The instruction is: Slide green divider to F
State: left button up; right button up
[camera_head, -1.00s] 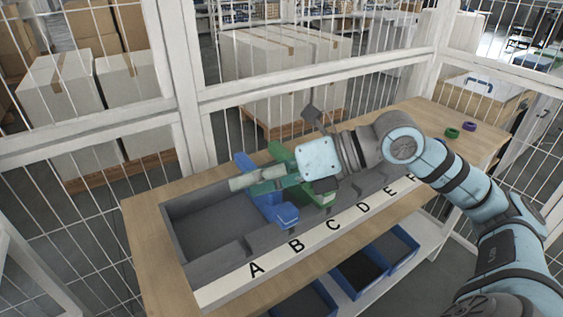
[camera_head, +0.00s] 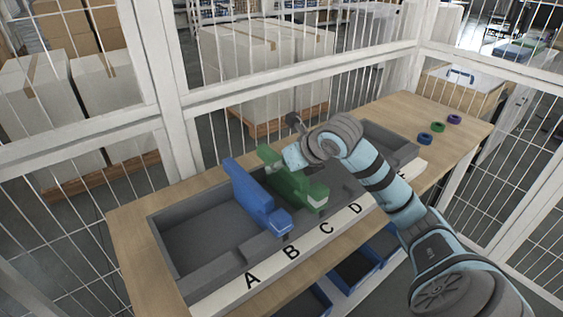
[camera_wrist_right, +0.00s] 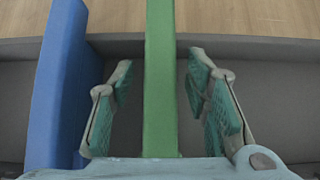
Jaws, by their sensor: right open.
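The green divider (camera_head: 297,188) stands across the grey trough (camera_head: 205,243), its front end near the letter C. The blue divider (camera_head: 262,203) stands to its left, its front end near B. The letter F (camera_head: 401,170) is partly hidden by my right arm. In the right wrist view, my right gripper (camera_wrist_right: 160,66) is open, with one finger on each side of the green divider (camera_wrist_right: 160,125). Gaps show between the fingers and the divider. The blue divider (camera_wrist_right: 58,95) lies left of the left finger. My left gripper is out of view.
The trough is open left of the blue divider and right of the green one. Blue (camera_head: 425,139), green (camera_head: 438,127) and purple (camera_head: 454,119) rings lie at the table's far right. Wire fencing (camera_head: 215,120) stands behind. Blue bins (camera_head: 355,275) sit below.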

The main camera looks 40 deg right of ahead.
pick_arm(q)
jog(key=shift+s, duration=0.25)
pick_arm(e)
jog(key=shift+f, duration=0.1)
jog(key=shift+w, duration=0.1)
grip_shut()
jog(key=shift+a, duration=0.1)
